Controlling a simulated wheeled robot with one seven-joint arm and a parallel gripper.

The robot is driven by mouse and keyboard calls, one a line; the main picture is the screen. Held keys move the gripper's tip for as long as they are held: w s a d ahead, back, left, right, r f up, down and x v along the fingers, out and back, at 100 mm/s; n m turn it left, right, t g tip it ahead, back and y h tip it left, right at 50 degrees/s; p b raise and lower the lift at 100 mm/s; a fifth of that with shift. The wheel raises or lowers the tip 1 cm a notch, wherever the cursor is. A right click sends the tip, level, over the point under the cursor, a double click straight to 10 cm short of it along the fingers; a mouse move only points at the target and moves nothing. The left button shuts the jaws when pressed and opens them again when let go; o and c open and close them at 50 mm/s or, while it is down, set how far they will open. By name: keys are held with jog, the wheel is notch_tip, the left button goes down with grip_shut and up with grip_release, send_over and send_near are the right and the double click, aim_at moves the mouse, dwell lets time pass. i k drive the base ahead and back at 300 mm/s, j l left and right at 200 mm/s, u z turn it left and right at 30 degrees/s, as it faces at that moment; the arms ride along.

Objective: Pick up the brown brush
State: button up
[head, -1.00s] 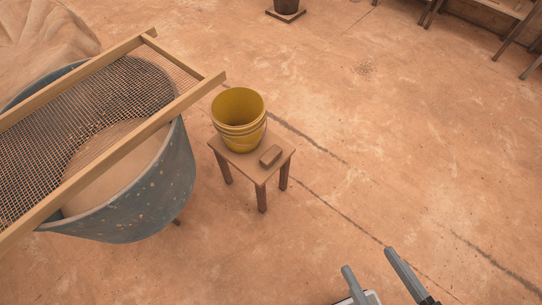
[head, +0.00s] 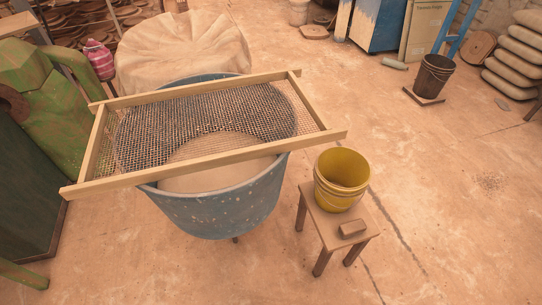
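A small brown block, which looks like the brown brush (head: 352,229), lies on the front right part of a small wooden stool (head: 322,224). A yellow bucket (head: 342,180) stands on the same stool, just behind the brush and apart from it or nearly so. Nothing covers the brush from above. My gripper is not in the head view now.
A large blue-grey tub (head: 215,212) stands left of the stool, with a wood-framed mesh sieve (head: 205,120) across its top. The sieve's right corner reaches near the bucket. Green machinery (head: 35,140) stands at far left. A dark bucket (head: 433,77) stands behind right. Floor right of the stool is clear.

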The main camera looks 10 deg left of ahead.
aim_at(353, 228)
jog(key=i+j+u, duration=0.15)
jog(key=i+u, duration=0.2)
jog(key=i, duration=0.75)
